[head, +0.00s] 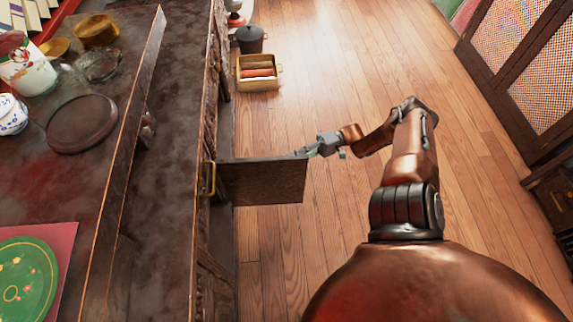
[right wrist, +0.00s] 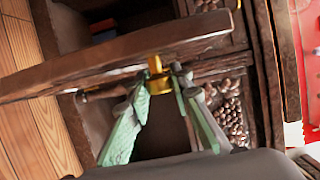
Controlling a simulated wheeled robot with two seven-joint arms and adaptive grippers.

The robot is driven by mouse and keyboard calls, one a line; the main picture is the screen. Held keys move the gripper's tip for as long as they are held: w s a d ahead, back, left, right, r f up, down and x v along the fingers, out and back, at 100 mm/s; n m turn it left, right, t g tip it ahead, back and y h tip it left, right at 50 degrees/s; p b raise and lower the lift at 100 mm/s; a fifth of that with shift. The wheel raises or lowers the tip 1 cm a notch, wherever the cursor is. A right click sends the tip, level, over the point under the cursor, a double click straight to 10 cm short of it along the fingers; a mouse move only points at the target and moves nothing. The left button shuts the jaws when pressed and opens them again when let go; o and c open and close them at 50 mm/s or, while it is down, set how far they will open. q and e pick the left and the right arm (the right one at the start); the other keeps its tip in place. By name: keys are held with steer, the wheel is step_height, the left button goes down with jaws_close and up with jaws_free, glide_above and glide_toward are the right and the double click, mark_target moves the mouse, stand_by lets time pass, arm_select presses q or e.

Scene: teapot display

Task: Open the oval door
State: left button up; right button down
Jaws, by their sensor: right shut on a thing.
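A dark wooden door (head: 262,182) stands swung out from the cabinet front, roughly square to it. I see it from above, so its oval design cannot be made out. My right gripper (head: 308,152) is at the door's far side, near its outer edge. In the right wrist view the door (right wrist: 100,66) runs across as a brown plank. There my right gripper (right wrist: 160,82) has its green-grey fingers at a brass handle (right wrist: 156,72) on the door and is shut on it. The handle is partly hidden by the fingers. My left gripper is not in view.
The cabinet top (head: 160,160) fills the left, with a cup (head: 25,65), a round dark board (head: 82,123) and a green plate (head: 25,280). Another brass handle (head: 209,178) is on the cabinet front. A box (head: 258,72) and black pot (head: 250,38) stand beyond. The wooden floor (head: 330,80) is open.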

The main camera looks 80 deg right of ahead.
stand_by(0.4)
steer(key=c, duration=1.7)
jaws_free()
steer(key=shift+c, duration=0.2)
steer(key=v, duration=1.2)
